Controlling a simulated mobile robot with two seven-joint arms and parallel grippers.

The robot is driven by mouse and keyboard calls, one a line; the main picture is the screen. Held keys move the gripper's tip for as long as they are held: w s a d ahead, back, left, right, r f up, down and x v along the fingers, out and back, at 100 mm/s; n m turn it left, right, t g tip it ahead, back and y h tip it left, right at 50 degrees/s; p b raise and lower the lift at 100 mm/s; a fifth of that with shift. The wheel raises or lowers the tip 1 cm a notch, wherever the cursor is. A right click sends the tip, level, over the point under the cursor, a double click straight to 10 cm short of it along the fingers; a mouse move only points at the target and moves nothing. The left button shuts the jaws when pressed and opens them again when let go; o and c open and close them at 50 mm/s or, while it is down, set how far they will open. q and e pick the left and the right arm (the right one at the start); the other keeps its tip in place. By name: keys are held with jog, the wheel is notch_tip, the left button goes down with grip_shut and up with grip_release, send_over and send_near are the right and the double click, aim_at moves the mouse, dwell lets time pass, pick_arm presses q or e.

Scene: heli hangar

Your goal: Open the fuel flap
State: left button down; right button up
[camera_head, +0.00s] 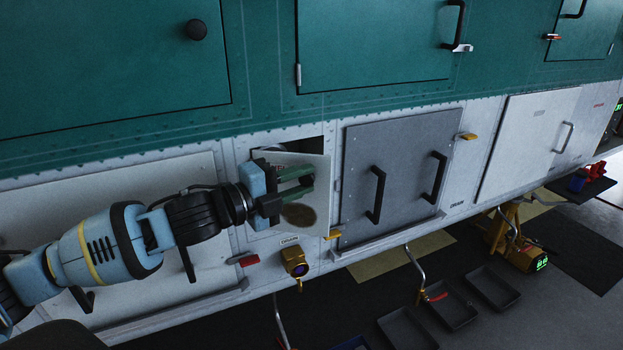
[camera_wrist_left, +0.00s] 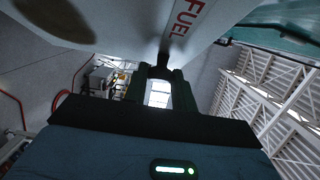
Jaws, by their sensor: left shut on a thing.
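The fuel flap (camera_head: 318,177) is a pale panel on the white lower band of the helicopter's side. It stands away from the hull, and part of a dark opening (camera_head: 312,144) shows above it. A dark oval mark is on its lower part. My left gripper (camera_head: 303,185) is at the flap's outer face. In the left wrist view, the flap (camera_wrist_left: 120,22) carries red FUEL lettering, and the fingers of my left gripper (camera_wrist_left: 158,80) are shut on its small dark handle (camera_wrist_left: 165,50). The flap's hinge and most of the opening are hidden. My right gripper is out of view.
A grey panel (camera_head: 400,165) with two black handles is right of the flap. Grey trays (camera_head: 493,288) and a yellow device (camera_head: 525,255) are on the floor at the right.

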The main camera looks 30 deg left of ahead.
pick_arm(q)
jog(key=shift+s, duration=0.1)
dwell(0.4)
jog(key=c, duration=1.1)
grip_release()
jog(key=shift+c, duration=0.2)
jog(key=shift+s+a, duration=0.1)
jog(key=shift+s+a+f, duration=0.2)
jog(key=shift+s+a, duration=0.1)
jog(key=shift+s, duration=0.1)
jog(key=shift+b+v, duration=0.35)
jog(key=shift+v, duration=0.5)
jog(key=shift+r+p+v, duration=0.2)
jog(key=shift+p+v, duration=0.15)
jog(key=shift+v, duration=2.1)
